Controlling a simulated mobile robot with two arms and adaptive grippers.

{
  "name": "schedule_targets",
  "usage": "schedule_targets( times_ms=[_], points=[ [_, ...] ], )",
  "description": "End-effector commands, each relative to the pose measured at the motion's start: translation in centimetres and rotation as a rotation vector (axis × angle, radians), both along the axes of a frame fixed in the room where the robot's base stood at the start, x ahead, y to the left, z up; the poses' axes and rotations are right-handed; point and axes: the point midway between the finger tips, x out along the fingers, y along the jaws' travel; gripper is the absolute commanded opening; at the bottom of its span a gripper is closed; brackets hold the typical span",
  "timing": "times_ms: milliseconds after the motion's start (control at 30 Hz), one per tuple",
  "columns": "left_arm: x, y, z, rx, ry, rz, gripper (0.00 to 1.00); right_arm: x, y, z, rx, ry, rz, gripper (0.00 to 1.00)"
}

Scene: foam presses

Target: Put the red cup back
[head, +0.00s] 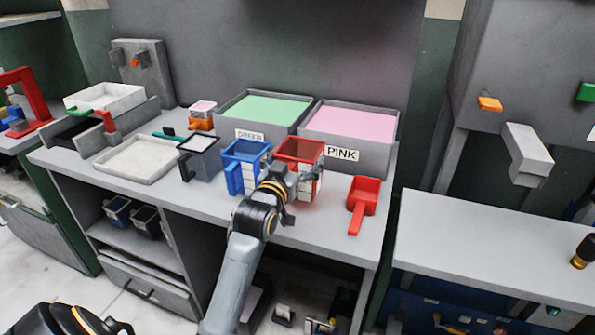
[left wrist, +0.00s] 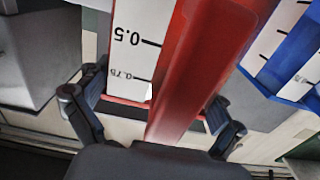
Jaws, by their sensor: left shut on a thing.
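The red cup (head: 300,150) is upright at the front of the pink bin, just right of the blue cup (head: 243,157). My left gripper (head: 297,192) is at its near side and is shut on its handle. In the left wrist view the red handle (left wrist: 190,75) runs between the fingers (left wrist: 148,105), beside a white scale strip marked 0.5. The blue cup also shows at the right edge there (left wrist: 290,55). Whether the red cup's base touches the bench is hidden.
A dark grey cup (head: 201,160) stands left of the blue one. A red scoop (head: 362,196) lies to the right, near the bench edge. Behind are a green-filled bin (head: 262,108) and a pink-filled bin (head: 350,122). A white tray (head: 137,160) lies at left.

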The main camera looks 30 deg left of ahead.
Motion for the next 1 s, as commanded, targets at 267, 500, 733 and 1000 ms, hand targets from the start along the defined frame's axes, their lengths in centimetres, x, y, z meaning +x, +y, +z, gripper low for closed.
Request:
schedule_targets(
  times_ms=[267, 500, 733, 1000],
  points=[
    [0.5, 0.1, -3.4, -0.001, 0.001, 0.0, 0.35, 0.0, 0.0, 0.0, 0.0, 0.0, 0.0, 0.4],
    [0.5, 0.1, -3.7, 0.0, -0.002, 0.0, 0.35, 0.0, 0.0, 0.0, 0.0, 0.0, 0.0, 0.4],
    [0.5, 0.1, -4.0, 0.0, -0.001, 0.0, 1.0, 0.0, 0.0, -0.1, 0.0, -0.001, 0.0, 0.4],
    [0.5, 0.1, -4.0, 0.0, 0.0, 0.0, 1.0, 0.0, 0.0, -0.1, 0.0, -0.001, 0.0, 0.4]
  ],
)
